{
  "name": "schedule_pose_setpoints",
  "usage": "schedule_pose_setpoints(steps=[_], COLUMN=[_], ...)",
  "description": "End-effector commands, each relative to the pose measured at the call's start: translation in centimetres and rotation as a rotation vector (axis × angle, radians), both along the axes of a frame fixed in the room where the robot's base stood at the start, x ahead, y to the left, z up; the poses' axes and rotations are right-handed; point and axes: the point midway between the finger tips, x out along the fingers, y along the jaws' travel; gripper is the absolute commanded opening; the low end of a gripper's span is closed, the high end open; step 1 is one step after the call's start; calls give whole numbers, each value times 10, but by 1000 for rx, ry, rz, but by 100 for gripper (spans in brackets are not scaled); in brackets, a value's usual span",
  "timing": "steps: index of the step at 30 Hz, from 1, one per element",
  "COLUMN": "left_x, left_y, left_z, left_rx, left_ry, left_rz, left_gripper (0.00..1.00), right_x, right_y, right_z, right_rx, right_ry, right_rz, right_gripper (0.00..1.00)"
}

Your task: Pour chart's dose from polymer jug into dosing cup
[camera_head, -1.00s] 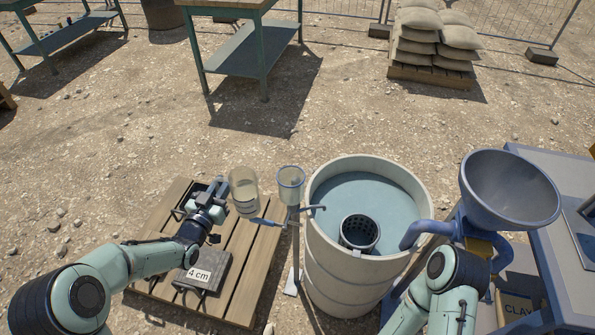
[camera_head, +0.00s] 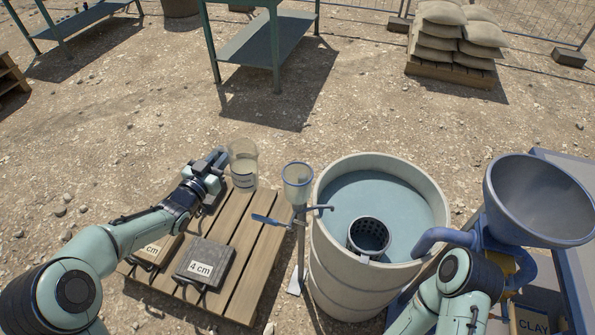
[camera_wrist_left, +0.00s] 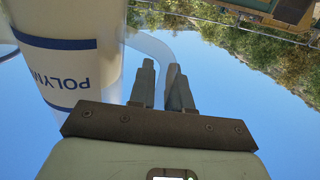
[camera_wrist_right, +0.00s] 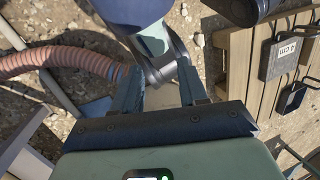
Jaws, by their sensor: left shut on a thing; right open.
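The clear polymer jug (camera_head: 243,172), with a pale lower part and a label, is held above the back of the wooden pallet. My left gripper (camera_head: 221,160) is shut on its handle. In the left wrist view the label of the jug (camera_wrist_left: 65,70) reads upside down, and the handle (camera_wrist_left: 155,45) passes by the fingers. A clear blue-rimmed cup (camera_head: 298,184), apparently the dosing cup, is on a stand right of the jug, apart from it. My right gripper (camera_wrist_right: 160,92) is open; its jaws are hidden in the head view. No chart is readable.
A pale drum (camera_head: 345,275) of water with a perforated basket (camera_head: 369,236) stands right of the stand. A grey funnel (camera_head: 540,200) is farther right. A blue lever (camera_head: 268,220) sticks out below the cup. A "4 cm" block (camera_head: 204,262) lies on the pallet (camera_head: 245,272).

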Motion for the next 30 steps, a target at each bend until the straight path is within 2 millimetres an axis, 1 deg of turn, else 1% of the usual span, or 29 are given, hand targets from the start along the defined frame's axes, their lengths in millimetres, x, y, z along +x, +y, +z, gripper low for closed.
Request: schedule_pose_setpoints(steps=[1, 6, 14, 21, 25, 28, 30], left_x=[0, -1, -4, -7, -9, -10, -11], left_y=[-2, -6, -17, -30, -40, -47, -48], left_z=[5, 15, 27, 36, 38, 42, 57], left_rx=[18, 113, 278, 430, 513, 577, 622], left_ry=[-8, -28, -64, -94, -111, -126, -135], left_rz=[-1, -1, -2, -1, -3, -2, 0], left_gripper=[0, 0, 0, 0, 0, 0, 0], right_x=[0, -1, -1, 2, 4, 12, 8], right_y=[0, 0, 0, 0, 0, -4, -2], right_z=[1, 3, 1, -5, -12, -18, -8], right_rx=[0, 0, 0, -1, -3, -13, -7], right_ry=[1, 4, 2, -6, -13, -36, -24], right_rz=[0, 0, 0, -2, -3, -12, -7], right_gripper=[43, 43, 43, 43, 43, 43, 43])
